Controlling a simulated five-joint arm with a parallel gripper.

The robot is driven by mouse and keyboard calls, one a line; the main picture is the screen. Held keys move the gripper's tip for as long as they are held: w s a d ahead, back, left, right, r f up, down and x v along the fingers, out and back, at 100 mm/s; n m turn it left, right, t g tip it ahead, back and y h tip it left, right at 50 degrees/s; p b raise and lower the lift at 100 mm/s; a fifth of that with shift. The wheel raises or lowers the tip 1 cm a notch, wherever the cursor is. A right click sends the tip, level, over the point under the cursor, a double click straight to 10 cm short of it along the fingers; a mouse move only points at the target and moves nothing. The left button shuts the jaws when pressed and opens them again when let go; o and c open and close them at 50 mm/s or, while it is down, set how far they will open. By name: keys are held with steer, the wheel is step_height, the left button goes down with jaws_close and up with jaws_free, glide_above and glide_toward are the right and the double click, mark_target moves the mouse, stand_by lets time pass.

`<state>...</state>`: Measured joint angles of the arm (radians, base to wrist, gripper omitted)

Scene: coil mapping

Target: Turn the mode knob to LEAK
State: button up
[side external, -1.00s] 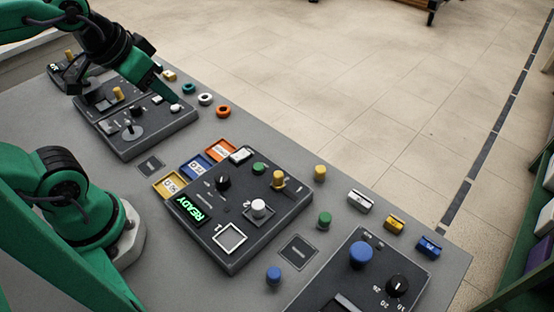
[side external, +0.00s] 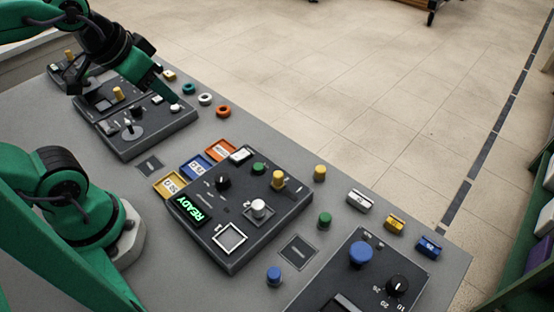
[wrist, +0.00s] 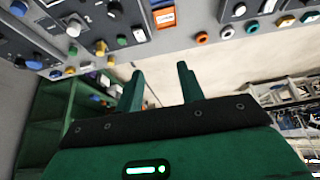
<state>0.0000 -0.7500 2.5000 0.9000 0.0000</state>
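A black knob (side external: 222,183) with a pale pointer mark sits on the dark middle panel (side external: 262,232), beside a green READY display (side external: 191,209). I take it as the mode knob, but its labels are too small to read, so its setting cannot be told. A second black knob (side external: 397,286), with numbers around it, is on the near right panel. My gripper (side external: 174,99) is above the far left panel, well away from the middle one. In the wrist view its fingers (wrist: 159,68) are apart with nothing between them.
The middle panel also carries a white knob (side external: 258,208), a yellow knob (side external: 278,179) and a green knob (side external: 258,168). Coloured trays (side external: 220,150) line its far left edge. Loose rings (side external: 205,98) and coloured blocks (side external: 395,223) lie along the table's far edge.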

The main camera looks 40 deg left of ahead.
steer(key=o, duration=0.3)
steer(key=m+g+y, duration=0.1)
steer(key=m+g, duration=0.2)
steer(key=g, duration=0.7)
glide_toward(222, 176)
steer(key=shift+s+d+f, duration=0.1)
steer(key=shift+s+f, duration=0.1)
steer(key=shift+f, duration=0.3)
steer(key=shift+x, duration=3.9)
steer(key=shift+c, duration=0.2)
steer(key=c, duration=0.9)
